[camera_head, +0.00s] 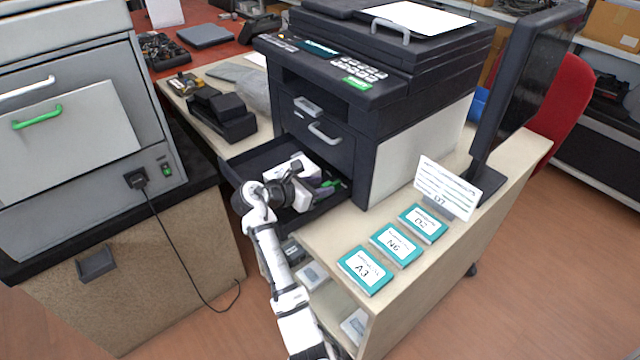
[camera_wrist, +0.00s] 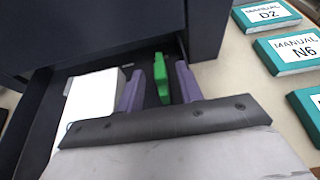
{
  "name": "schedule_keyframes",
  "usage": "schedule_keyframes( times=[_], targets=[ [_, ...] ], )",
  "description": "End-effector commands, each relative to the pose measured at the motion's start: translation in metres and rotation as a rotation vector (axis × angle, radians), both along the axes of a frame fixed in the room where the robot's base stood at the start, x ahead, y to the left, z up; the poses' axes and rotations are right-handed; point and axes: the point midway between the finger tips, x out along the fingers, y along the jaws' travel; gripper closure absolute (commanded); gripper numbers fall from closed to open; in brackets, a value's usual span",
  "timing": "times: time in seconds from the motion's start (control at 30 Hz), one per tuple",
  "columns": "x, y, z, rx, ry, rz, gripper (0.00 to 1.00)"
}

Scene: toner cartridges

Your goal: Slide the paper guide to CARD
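The green paper guide (camera_wrist: 161,78) stands upright in the printer's pulled-out dark tray (camera_wrist: 38,140). In the wrist view it is between the two purple fingers of my gripper (camera_wrist: 160,88), with a gap on each side. A white paper stack (camera_wrist: 90,100) lies left of the fingers. No CARD mark can be read; the guide's lower part is hidden.
The printer body (camera_head: 330,125) rises directly behind the tray. A monitor (camera_head: 520,80) is further right.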

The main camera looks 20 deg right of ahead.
Motion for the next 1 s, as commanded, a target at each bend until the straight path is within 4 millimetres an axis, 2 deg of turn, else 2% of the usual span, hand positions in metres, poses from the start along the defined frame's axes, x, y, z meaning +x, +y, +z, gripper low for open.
schedule_keyframes(
  times=[0.37, 0.63, 0.9, 1.0],
  targets=[
    [0.0018, -0.0046, -0.002, 0.0, -0.001, 0.001, 0.65],
    [0.0017, -0.0043, -0.002, 0.0, -0.001, 0.001, 1.0],
    [0.002, -0.004, -0.0017, 0.0, 0.0, 0.0, 1.0],
    [0.0083, -0.0018, 0.0006, -0.001, 0.0, 0.001, 1.0]
  ],
)
